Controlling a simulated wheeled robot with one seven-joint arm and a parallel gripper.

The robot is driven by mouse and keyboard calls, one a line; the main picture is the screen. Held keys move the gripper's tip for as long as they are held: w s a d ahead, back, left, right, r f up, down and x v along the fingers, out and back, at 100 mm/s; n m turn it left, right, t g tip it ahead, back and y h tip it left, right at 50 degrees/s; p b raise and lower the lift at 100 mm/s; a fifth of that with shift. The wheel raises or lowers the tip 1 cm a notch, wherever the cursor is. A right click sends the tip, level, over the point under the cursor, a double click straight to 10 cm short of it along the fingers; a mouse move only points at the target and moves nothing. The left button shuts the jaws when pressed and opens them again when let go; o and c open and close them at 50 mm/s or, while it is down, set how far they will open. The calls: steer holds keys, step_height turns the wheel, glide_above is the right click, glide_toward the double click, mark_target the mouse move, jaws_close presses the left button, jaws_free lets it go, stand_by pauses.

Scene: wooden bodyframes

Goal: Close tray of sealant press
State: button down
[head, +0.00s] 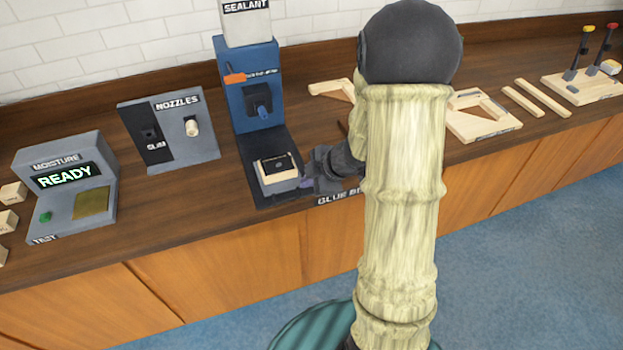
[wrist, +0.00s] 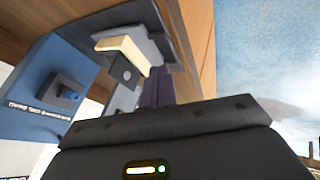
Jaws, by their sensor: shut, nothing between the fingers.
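The sealant press (head: 255,95) is a blue upright machine with a white SEALANT box on top and a dark base running toward the counter's front. Its tray (head: 281,187), a light grey box with a cream and black top, sits at the front end of that base, clear of the press's blue body. In the wrist view the tray (wrist: 124,99) is just left of my fingers, and the press body (wrist: 45,90) is at the far left. My gripper (head: 308,183) is shut and empty at the tray's front right side. I cannot tell whether the fingertips (wrist: 157,85) touch it.
A NOZZLES stand (head: 180,145) and a MOISTURE meter (head: 70,190) reading READY stand to the left. Wooden frame pieces (head: 480,118) lie to the right, past my arm. The counter's front edge is close to the tray.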

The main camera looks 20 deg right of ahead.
mark_target(285, 182)
steer(key=b+x, duration=0.1)
steer(key=x, duration=0.5)
steer(key=shift+a+f+b, duration=0.15)
steer(key=shift+f+b, duration=0.15)
steer(key=shift+b, duration=0.05)
steer(key=w, duration=0.1)
steer(key=w+p, duration=0.1)
steer(key=shift+w+r+p, duration=0.3)
steer(key=shift+w+r, duration=0.05)
steer(key=shift+w, duration=0.05)
steer(key=shift+w+f, duration=0.1)
steer(key=shift+w, duration=0.6)
